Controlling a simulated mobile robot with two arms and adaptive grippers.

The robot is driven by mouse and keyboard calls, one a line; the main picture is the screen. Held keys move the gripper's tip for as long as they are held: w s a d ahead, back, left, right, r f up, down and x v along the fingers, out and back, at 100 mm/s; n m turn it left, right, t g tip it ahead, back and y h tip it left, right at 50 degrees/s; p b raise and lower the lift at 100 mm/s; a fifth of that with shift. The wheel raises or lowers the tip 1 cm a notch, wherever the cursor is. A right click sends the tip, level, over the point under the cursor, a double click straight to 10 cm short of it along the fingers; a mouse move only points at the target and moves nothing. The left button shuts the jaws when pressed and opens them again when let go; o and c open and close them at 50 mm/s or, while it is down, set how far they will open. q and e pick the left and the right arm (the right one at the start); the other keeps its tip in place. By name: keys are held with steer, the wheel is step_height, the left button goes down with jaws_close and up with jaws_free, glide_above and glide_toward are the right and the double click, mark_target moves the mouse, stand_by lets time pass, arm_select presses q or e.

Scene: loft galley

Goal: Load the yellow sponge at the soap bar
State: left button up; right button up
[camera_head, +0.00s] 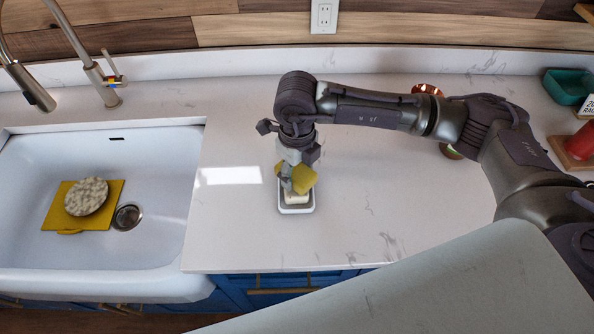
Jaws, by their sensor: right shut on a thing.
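The yellow sponge (304,178) is held in my right gripper (292,176), which points down over the counter. The gripper is shut on it and partly hides it. Just below is a cream soap bar (295,198) in a small white dish with a dark rim (297,209). The sponge overlaps the soap in the picture; I cannot tell if they touch. My left gripper is not in view.
A white sink (35,175) at left holds a yellow mat (60,216) with a speckled round thing (86,197) on it. A faucet (100,80) stands behind. At right are a green container (567,86) and a red object (580,142). The counter around the dish is clear.

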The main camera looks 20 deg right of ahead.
mark_target(297, 171)
steer(key=shift+r+p, duration=1.1)
steer(key=shift+r, duration=1.85)
